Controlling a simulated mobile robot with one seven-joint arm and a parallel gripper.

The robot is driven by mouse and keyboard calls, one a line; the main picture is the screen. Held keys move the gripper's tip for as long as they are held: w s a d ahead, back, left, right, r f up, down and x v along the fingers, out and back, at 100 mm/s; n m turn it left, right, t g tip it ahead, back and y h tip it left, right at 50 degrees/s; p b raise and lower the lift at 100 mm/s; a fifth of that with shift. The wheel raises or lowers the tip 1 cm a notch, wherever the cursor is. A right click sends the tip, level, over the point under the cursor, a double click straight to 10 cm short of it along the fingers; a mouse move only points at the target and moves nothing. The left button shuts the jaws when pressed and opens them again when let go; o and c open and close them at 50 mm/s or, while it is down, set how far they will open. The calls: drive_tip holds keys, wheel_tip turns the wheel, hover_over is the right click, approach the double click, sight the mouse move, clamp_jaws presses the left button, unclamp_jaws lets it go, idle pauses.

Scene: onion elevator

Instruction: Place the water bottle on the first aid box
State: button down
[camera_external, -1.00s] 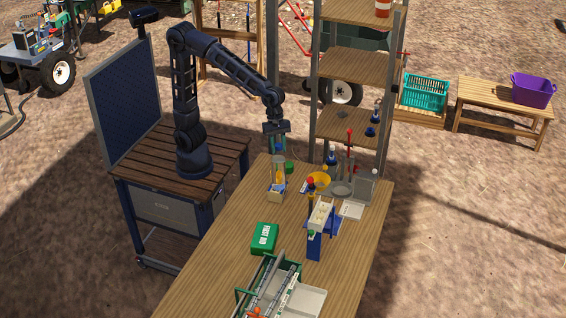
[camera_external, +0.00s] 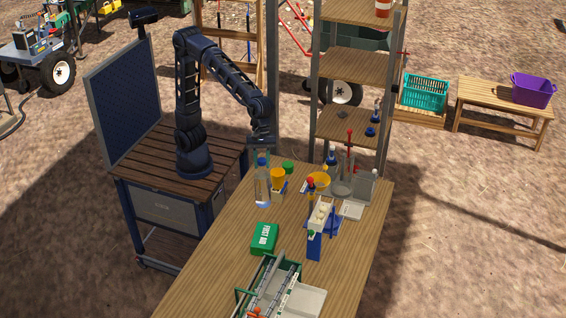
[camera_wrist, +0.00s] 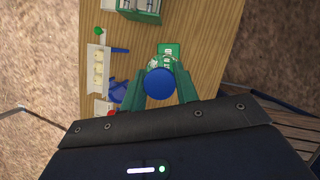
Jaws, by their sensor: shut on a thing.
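A clear water bottle (camera_external: 263,187) with a blue cap hangs upright from my gripper (camera_external: 261,155), over the back left part of the wooden table. In the wrist view the blue cap (camera_wrist: 159,84) sits between the two green fingers of my gripper (camera_wrist: 161,88), which are shut on the bottle near its top. The green first aid box (camera_external: 264,238) lies flat on the table, nearer the camera than the bottle. Its white lettering faces up. In the wrist view the box (camera_wrist: 172,49) shows partly behind the bottle.
A blue stand with a white rack (camera_external: 321,217) is right of the box. A green-framed tray (camera_external: 262,287) is at the table's near end. The table's left strip is clear.

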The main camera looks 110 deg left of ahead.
sight(263, 197)
wheel_tip(263, 197, down, 19)
drive_tip(key=shift+r, duration=0.15)
idle(0.5)
drive_tip(key=c, duration=1.1)
unclamp_jaws()
drive_tip(key=shift+o, duration=0.2)
drive_tip(key=v, duration=1.1)
drive_tip(key=s+a+r+m+t+y, duration=0.1)
drive_tip(key=s+a+r+m, duration=0.4)
drive_tip(key=a, duration=0.5)
drive_tip(key=s+a+f+m+t+y, duration=0.1)
drive_tip(key=s+a+m+t+y, duration=0.1)
drive_tip(key=s+a+m, duration=1.5)
drive_tip(key=s+a+y, duration=0.1)
drive_tip(key=s+a, duration=0.1)
drive_tip(key=s, duration=0.3)
drive_tip(key=shift+s+f, duration=0.25)
drive_tip(key=shift+s, duration=0.05)
